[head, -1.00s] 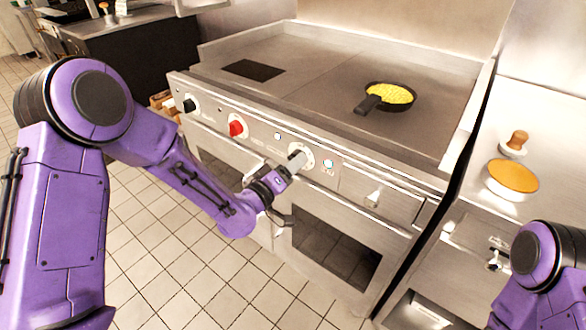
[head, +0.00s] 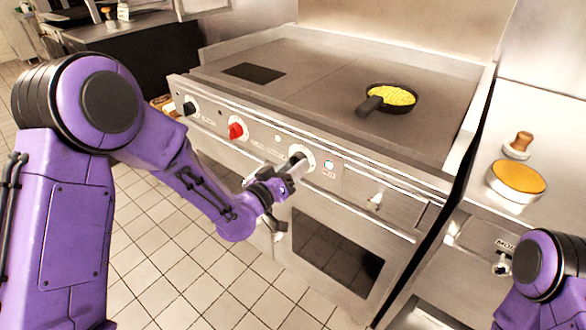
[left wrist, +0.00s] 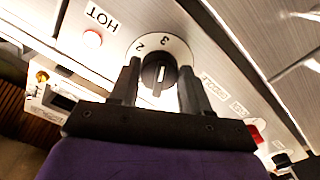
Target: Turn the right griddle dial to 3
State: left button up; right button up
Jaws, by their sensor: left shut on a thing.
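The right griddle dial (head: 309,157) is a white round plate with a black knob on the front panel of the griddle (head: 330,70). In the left wrist view the dial plate (left wrist: 180,50) shows 2, 3 and part of a 4 around the black knob (left wrist: 158,75). A white line on the knob runs roughly toward the 3; I cannot tell if it meets it exactly. My left gripper (head: 293,166) is shut on this knob, with one finger on each side (left wrist: 158,85). My right gripper is out of view; only part of the right arm shows at lower right.
A red dial (head: 236,131) and a black dial (head: 189,107) sit further left on the panel. A black pan (head: 370,104) with yellow food stands on the griddle. A container with an orange top (head: 518,178) stands on the right counter. The tiled floor in front is clear.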

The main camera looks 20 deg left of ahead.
pick_arm(q)
jog(key=o, duration=1)
jog(key=shift+s, duration=0.1)
jog(key=b+v, duration=0.1)
jog(key=v, duration=0.9)
jog(key=shift+s+a, duration=0.1)
jog(key=shift+s, duration=0.1)
